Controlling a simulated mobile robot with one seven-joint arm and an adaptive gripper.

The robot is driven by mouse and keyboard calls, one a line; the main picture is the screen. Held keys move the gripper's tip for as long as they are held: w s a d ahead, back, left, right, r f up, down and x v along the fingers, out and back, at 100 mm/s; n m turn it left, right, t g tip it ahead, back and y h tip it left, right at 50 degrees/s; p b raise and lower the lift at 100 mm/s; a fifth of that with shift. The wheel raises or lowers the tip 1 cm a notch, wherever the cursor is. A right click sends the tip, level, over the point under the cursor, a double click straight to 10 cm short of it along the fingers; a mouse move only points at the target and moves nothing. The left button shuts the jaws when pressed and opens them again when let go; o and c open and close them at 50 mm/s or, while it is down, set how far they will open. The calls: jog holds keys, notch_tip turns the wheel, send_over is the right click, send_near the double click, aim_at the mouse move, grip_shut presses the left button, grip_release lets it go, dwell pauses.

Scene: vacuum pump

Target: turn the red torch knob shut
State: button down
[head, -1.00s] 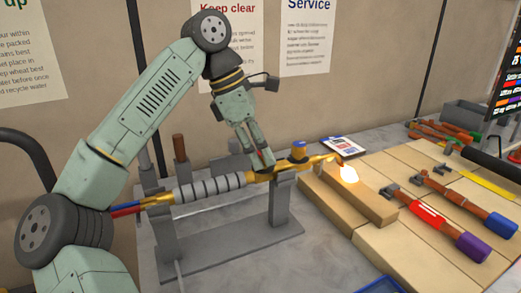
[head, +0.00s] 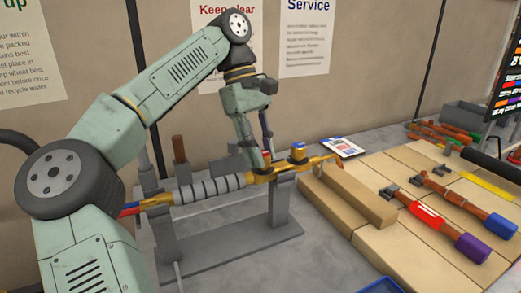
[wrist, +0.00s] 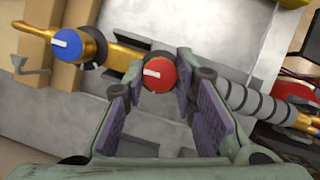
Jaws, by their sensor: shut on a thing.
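The brass torch (head: 264,176) lies in a grey stand, with its ribbed grey grip to the left and its nozzle to the right. No flame shows at the nozzle. The red knob (wrist: 159,74) sits between my gripper's two fingers in the wrist view, its white mark pointing left, roughly along the torch body. In the head view only a bit of the red knob (head: 266,154) shows between the fingers. My gripper (head: 264,160) is shut on the red knob from above. The blue knob (head: 298,147) stands to its right; in the wrist view it is at upper left (wrist: 67,44).
A wooden block (head: 345,194) lies below the nozzle on pale boards. Torch-like tools with red, purple and blue parts (head: 432,215) lie on the boards at right. A small card (head: 342,147) lies behind the nozzle. A wall with posters stands behind.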

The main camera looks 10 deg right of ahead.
jog(key=shift+m, duration=0.4)
jog(key=c, duration=1.3)
grip_release()
